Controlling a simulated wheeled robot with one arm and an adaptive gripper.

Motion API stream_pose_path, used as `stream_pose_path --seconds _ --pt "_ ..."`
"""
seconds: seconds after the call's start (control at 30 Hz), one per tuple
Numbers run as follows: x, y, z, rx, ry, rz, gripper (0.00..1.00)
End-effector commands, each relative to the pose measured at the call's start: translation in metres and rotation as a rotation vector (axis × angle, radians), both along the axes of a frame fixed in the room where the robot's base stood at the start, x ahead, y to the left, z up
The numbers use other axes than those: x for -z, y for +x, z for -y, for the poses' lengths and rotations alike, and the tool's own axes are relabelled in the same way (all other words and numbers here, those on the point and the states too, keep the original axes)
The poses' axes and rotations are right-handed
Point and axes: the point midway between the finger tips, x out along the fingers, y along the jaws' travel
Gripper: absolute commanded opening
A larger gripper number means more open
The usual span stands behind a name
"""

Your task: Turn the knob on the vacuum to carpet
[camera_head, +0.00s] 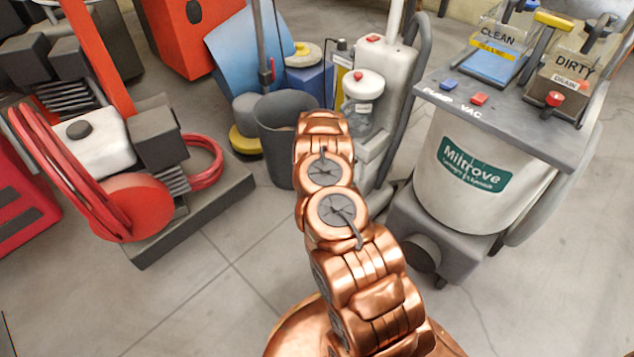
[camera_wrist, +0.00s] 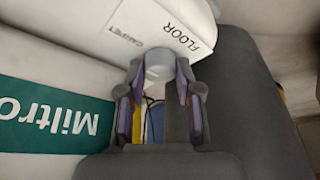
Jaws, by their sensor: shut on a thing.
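The wrist view shows the white body (camera_wrist: 45,35) of a machine with a green brand label (camera_wrist: 50,118). A pale panel on it carries the words FLOOR and CARPET, upside down here. A light grey round knob (camera_wrist: 158,62) stands at the panel's edge. My gripper (camera_wrist: 160,78) is shut on the knob, one finger at each side. I cannot tell which word the knob points to. In the head view, an upright white vacuum (camera_head: 392,75) stands just beyond my copper arm. My gripper and the knob are hidden behind the arm there.
A larger Miltrove machine (camera_head: 475,175) with CLEAN and DIRTY tanks stands at right. A grey bucket (camera_head: 283,150) is close left of my arm. A red hose machine (camera_head: 130,205) on a dark base stands at left. The tiled floor (camera_head: 215,285) in front is clear.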

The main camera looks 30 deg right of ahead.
Motion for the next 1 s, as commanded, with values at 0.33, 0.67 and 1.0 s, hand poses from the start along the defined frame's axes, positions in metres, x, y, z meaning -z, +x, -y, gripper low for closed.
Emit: stream_pose_path --seconds 0.33,0.67,1.0 --pt "0.0011 -0.0014 0.0006 -0.032 0.000 -0.003 0.00" --pt "0.0010 -0.0013 0.0002 -0.033 0.001 -0.003 0.00" --pt "0.0005 -0.0007 -0.0001 -0.032 0.001 -0.002 0.59"
